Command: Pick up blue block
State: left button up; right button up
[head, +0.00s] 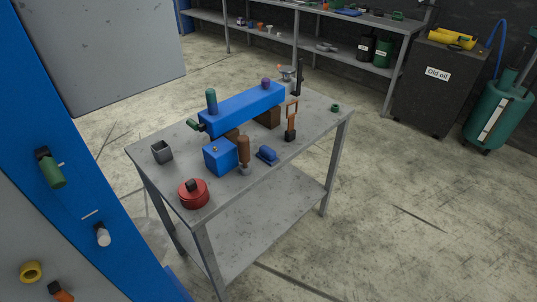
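A long blue block (240,108) lies across brown supports (267,117) on the grey metal table (313,124). A dark green cylinder (211,100) stands on its left end, and a small purple piece (266,84) sits near its right end. A smaller blue cube-shaped box (220,157) stands in front of it on the table. A small low blue piece (266,154) lies right of the box. The frame does not settle which one the task calls the blue block. Neither of my grippers is in view.
On the table are a red round can (194,193), a brown-handled tool (244,152), an orange-framed tool (291,119) and a grey open cup (162,152). A blue-edged panel (75,190) fills the left. Shelves, a dark bin (437,90) and a green tank (497,115) stand behind. Floor right is clear.

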aim_at(266, 153)
jog(key=i+l+u, duration=0.15)
jog(key=l, duration=0.15)
jog(key=i+l+u, duration=0.15)
jog(key=l, duration=0.2)
jog(key=i+l+u, duration=0.15)
jog(key=l, duration=0.15)
jog(key=i+l+u, duration=0.15)
jog(key=l, duration=0.2)
jog(key=k, duration=0.05)
